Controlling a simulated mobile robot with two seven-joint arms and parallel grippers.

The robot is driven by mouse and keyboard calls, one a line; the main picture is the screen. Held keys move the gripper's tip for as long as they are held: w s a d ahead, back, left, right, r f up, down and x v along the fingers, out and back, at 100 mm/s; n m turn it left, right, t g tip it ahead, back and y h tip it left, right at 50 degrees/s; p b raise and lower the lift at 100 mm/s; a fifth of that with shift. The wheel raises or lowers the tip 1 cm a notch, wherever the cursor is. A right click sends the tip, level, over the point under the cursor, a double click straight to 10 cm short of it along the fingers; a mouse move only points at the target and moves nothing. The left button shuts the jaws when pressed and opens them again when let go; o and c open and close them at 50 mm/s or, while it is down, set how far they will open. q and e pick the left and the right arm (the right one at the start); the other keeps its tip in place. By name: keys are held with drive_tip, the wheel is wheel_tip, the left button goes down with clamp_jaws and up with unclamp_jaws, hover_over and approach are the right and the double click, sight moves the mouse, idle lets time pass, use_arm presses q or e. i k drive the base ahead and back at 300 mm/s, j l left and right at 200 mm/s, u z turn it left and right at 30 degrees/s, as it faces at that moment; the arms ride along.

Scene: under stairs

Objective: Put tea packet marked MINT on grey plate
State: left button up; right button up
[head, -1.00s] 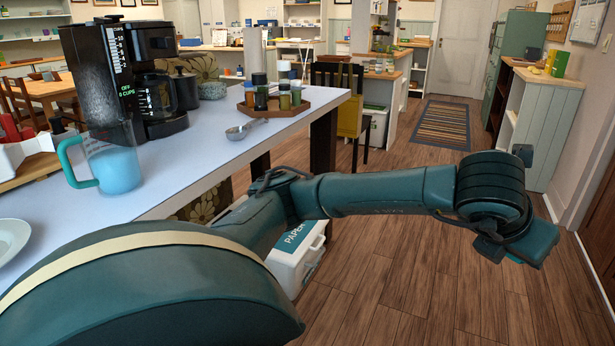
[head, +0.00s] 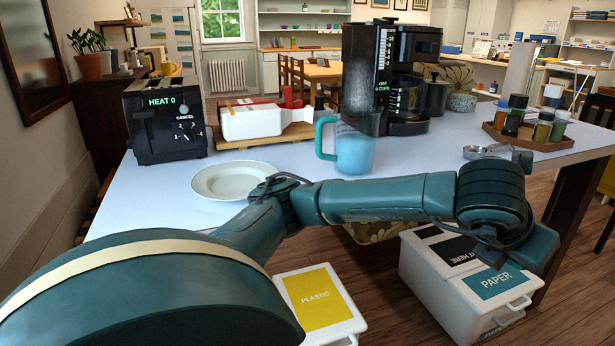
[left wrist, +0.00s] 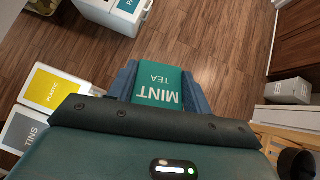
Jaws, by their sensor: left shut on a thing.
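The green tea packet marked MINT (left wrist: 158,88) shows in the left wrist view, between the two fingers of my left gripper (left wrist: 160,80). The gripper is shut on it. In the head view my left arm reaches across to the right, and its hand (head: 532,248) is in front of the table, over the paper bin. I cannot make out the packet there. A pale grey-white plate (head: 232,184) lies empty on the table, behind my arm and well to the left of the hand. My right gripper is not in view.
The pale table (head: 285,158) holds a toaster (head: 165,120), a blue jug (head: 354,152), a coffee maker (head: 385,75) and a tray of jars (head: 570,142). Bins marked PLASTIC (head: 318,298) and PAPER (head: 495,285) stand below. The tabletop around the plate is clear.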

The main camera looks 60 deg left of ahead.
sight(236, 186)
drive_tip(key=l+u, duration=0.1)
drive_tip(key=u, duration=0.35)
drive_tip(key=l+u, duration=0.1)
drive_tip(key=u, duration=0.35)
drive_tip(key=l+u, duration=0.1)
drive_tip(key=u, duration=0.35)
drive_tip(key=i+j+u, duration=0.1)
drive_tip(key=i+u, duration=0.55)
drive_tip(key=u, duration=0.25)
drive_tip(key=i, duration=0.25)
